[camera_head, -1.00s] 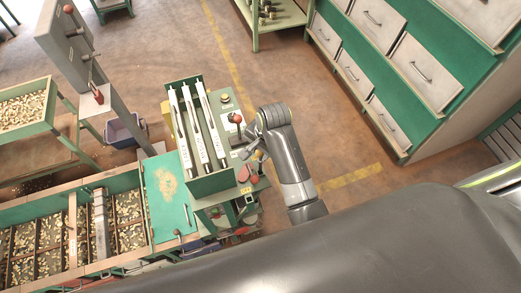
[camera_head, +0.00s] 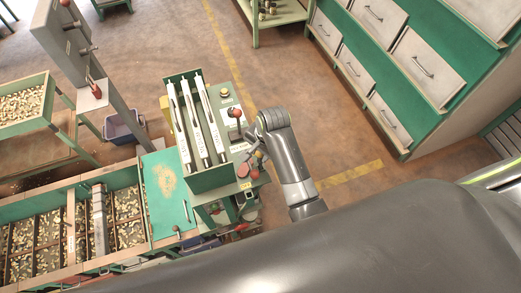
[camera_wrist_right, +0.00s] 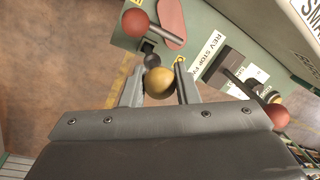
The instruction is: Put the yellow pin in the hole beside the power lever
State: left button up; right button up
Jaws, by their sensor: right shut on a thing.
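The yellow pin's round yellow knob (camera_wrist_right: 158,83) sits between the fingertips of my right gripper (camera_wrist_right: 158,92) in the right wrist view. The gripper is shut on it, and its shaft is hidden. A dark grey ball shape (camera_wrist_right: 152,61) shows just beyond the knob. A red-knobbed lever (camera_wrist_right: 135,22) beside a dark slot is close by, next to a red oblong plate (camera_wrist_right: 172,20). No power label is readable, and I cannot make out the hole. In the head view my right gripper (camera_head: 249,155) is over the machine's control panel. My left gripper is not in view.
A second red-knobbed lever (camera_head: 236,113) rises near the "REV STOP" label (camera_wrist_right: 212,52). White tubes in a green rack (camera_head: 198,125) stand left of my right gripper. Nut hoppers (camera_head: 75,235) lie at lower left. Drawers (camera_head: 385,70) stand at right, with open floor between.

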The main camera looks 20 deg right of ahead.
aim_at(261, 159)
jog(key=shift+f+b, duration=0.9)
jog(key=shift+f, duration=1.3)
jog(key=o, duration=1.1)
jog(key=shift+r, duration=0.1)
